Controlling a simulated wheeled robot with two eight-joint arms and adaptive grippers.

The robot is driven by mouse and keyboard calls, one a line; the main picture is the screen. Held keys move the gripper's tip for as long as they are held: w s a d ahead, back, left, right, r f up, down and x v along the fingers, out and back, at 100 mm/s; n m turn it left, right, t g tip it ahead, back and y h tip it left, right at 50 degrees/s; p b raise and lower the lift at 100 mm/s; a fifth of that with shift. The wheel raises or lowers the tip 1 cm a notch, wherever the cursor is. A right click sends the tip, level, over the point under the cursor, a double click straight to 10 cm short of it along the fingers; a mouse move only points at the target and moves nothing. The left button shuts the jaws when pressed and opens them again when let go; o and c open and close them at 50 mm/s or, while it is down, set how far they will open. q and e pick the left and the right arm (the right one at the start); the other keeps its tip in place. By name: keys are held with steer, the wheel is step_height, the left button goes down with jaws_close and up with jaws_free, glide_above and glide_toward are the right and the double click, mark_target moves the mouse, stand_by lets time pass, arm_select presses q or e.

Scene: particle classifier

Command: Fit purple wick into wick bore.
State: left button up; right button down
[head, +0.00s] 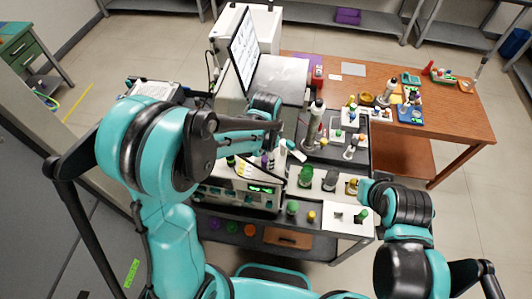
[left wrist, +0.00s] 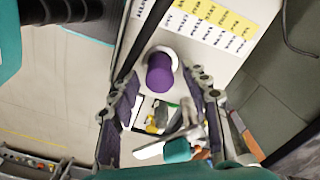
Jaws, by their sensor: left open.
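A purple cylinder, which looks like the purple wick (left wrist: 160,75), stands out of a pale round opening in a white panel in the left wrist view. Whether this opening is the wick bore cannot be told. My left gripper (left wrist: 162,98) is open, with one finger on each side below the cylinder in the picture and no clear contact. In the head view a small purple spot (head: 264,161) shows on the instrument, just below my left gripper (head: 272,146). My right gripper (head: 366,190) is near the cart's right side; its fingers are too small to read.
The instrument (head: 262,190) has a lit green display, and yellow and white labels (left wrist: 215,20) on its top. Green and yellow pieces stand on the white trays (head: 318,192) to its right. A monitor (head: 243,52) rises behind. A wooden table (head: 455,115) holds more small parts.

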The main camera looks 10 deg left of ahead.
arm_select(q)
step_height(320, 180, up, 11)
steer(key=s+a+r+n+t, duration=0.3)
steer(key=s+a+n+t, duration=0.4)
steer(key=s+n, duration=0.4)
steer(key=shift+s+a+r, duration=0.4)
steer(key=shift+a, duration=0.25)
step_height(320, 180, down, 27)
steer(key=b, duration=2.7)
steer(key=shift+f, duration=0.15)
